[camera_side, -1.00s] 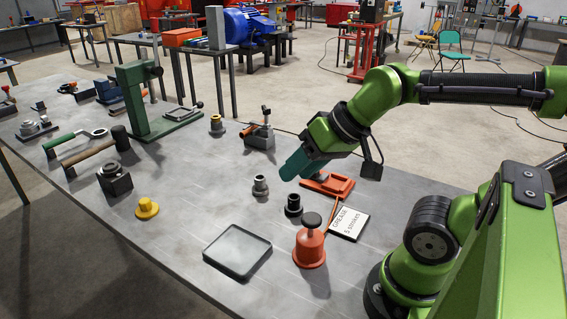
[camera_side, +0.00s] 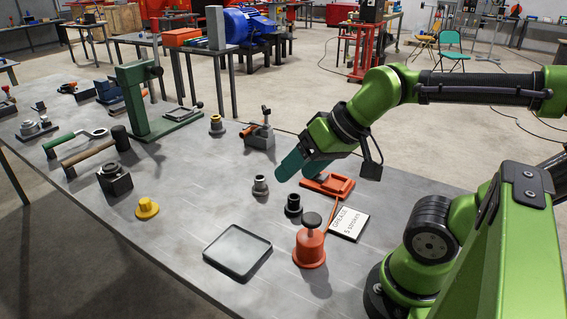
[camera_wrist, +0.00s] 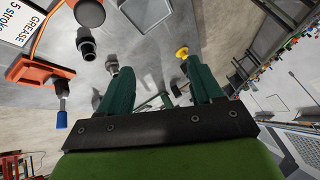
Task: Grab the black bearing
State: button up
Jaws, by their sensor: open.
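The black bearing (camera_side: 293,205), a small dark flanged sleeve, stands upright on the grey table (camera_side: 190,205). It also shows in the wrist view (camera_wrist: 87,45), at the upper left beyond the left finger. My gripper (camera_side: 296,174) has teal fingers spread apart, with nothing held between them. It hangs above the table, behind the bearing and apart from it. In the wrist view my gripper (camera_wrist: 160,68) is open, and the left finger overlaps a small grey sleeve (camera_wrist: 112,63).
A red grease pot (camera_side: 310,247) stands close in front of the bearing, with a grease card (camera_side: 349,223) to its right. A grey sleeve (camera_side: 260,186) stands left of it. An orange-red base (camera_side: 328,186) lies behind. A shallow tray (camera_side: 238,252) sits at front left.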

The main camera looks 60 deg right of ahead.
jog(key=w+d+f+m+g+h, duration=0.1)
jog(key=w+d+f+m+g, duration=0.1)
jog(key=w+d+f+g, duration=0.45)
jog(key=h, duration=0.2)
send_near(294, 197)
jog(key=shift+m+t, duration=0.25)
jog(key=shift+m, duration=0.15)
jog(key=f, duration=0.3)
jog(key=d+f, duration=0.1)
jog(key=f, duration=0.1)
jog(key=shift+w+f, duration=0.2)
jog(key=shift+f, duration=1.2)
jog(key=shift+w+f, duration=0.15)
jog(key=shift+f, duration=1.25)
grip_shut()
